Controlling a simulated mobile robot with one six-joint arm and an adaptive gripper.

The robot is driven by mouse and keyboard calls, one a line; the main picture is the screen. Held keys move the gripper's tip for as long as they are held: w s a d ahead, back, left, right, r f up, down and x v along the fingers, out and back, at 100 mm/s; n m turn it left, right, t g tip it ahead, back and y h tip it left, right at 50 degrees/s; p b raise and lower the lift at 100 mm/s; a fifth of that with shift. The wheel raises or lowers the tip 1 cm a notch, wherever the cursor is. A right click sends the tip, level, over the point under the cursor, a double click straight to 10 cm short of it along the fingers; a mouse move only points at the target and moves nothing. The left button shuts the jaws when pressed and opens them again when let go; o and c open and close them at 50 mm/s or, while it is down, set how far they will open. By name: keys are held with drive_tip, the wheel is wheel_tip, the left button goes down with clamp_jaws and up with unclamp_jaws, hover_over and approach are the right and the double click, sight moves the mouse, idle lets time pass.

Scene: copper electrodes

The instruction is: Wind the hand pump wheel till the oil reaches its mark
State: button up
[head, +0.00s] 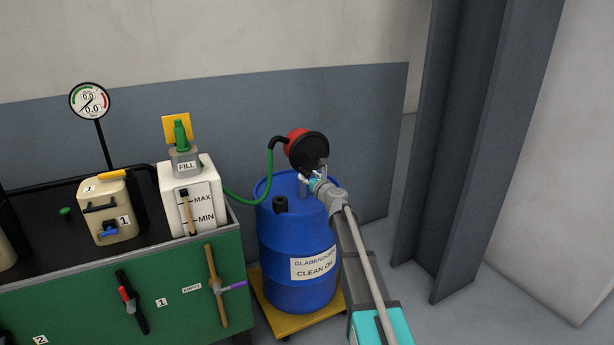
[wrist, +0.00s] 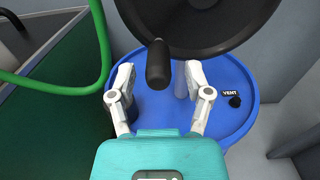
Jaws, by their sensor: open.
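The hand pump's black wheel (head: 308,152) with a red body (head: 294,141) stands on top of the blue oil drum (head: 297,235). In the wrist view the wheel (wrist: 205,25) fills the top, and its black handle knob (wrist: 159,64) points towards me. My gripper (wrist: 158,82) is open, with one finger on each side of the knob and gaps to both. In the head view my gripper (head: 318,180) is at the lower part of the wheel. The white tank (head: 200,190) has MAX and MIN marks beside a sight strip (head: 187,212); the oil level looks near the strip's top, but I cannot tell exactly.
A green hose (head: 240,198) runs from the pump to the tank, and also passes left in the wrist view (wrist: 60,85). The green bench (head: 180,285) with levers stands left of the drum. A steel column (head: 465,140) stands at right.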

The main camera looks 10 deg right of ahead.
drive_tip(key=shift+v, duration=2.3)
drive_tip(key=shift+s, duration=0.1)
drive_tip(key=v, duration=1.1)
drive_tip(key=shift+s+d, duration=0.2)
drive_tip(key=shift+s, duration=0.2)
drive_tip(key=shift+a, duration=0.1)
